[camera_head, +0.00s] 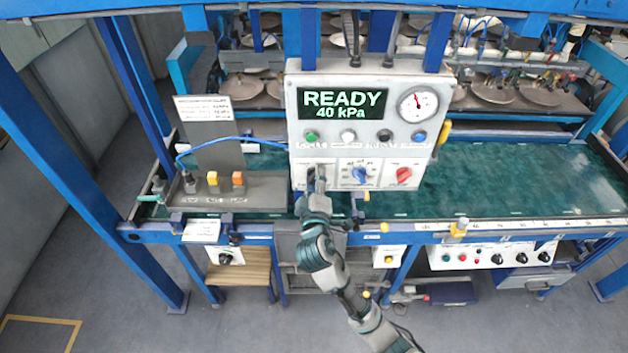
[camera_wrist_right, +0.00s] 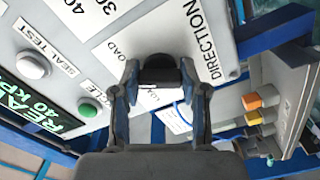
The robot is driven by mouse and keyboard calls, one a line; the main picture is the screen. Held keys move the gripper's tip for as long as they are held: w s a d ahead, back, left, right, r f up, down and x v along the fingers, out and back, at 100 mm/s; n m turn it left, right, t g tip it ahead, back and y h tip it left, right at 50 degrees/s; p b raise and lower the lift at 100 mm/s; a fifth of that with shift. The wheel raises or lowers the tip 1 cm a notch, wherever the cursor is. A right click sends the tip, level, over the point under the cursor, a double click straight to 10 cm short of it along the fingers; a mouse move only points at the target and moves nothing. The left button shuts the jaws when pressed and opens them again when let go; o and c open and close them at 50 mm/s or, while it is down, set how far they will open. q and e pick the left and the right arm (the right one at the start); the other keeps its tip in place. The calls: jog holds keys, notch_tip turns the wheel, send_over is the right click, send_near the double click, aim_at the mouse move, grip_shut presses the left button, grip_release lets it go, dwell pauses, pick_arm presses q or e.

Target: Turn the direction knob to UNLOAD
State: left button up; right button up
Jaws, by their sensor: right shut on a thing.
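The grey control box (camera_head: 440,95) carries a white panel with several knobs. The black direction knob (camera_wrist_right: 159,68) sits under the DIRECTION label (camera_wrist_right: 200,40) in the right wrist view. My right gripper (camera_wrist_right: 160,84) has one finger on each side of this knob and is shut on it. In the head view my right gripper (camera_head: 316,188) reaches up to the panel's left knob and mostly covers it. Lettering ending in "OAD" (camera_wrist_right: 118,49) shows beside the knob; another label is partly hidden by the gripper. I cannot tell the knob's exact setting. My left gripper is not in view.
A blue knob (camera_head: 359,174) and a red knob (camera_head: 403,175) are to the right on the panel. Above are several round buttons, a gauge (camera_head: 418,107) and a display (camera_head: 343,104) reading READY 40 kPa. Orange and yellow blocks (camera_head: 238,179) stand at left.

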jog(key=shift+f+m, duration=0.25)
jog(key=shift+m, duration=0.6)
jog(key=shift+f+m, duration=0.25)
jog(key=shift+m, duration=0.6)
jog(key=o, duration=0.9)
jog(key=shift+o, duration=1.2)
jog(key=shift+r, duration=0.15)
jog(key=s, duration=1.1)
jog(key=shift+s, duration=0.4)
jog(key=shift+a, duration=0.1)
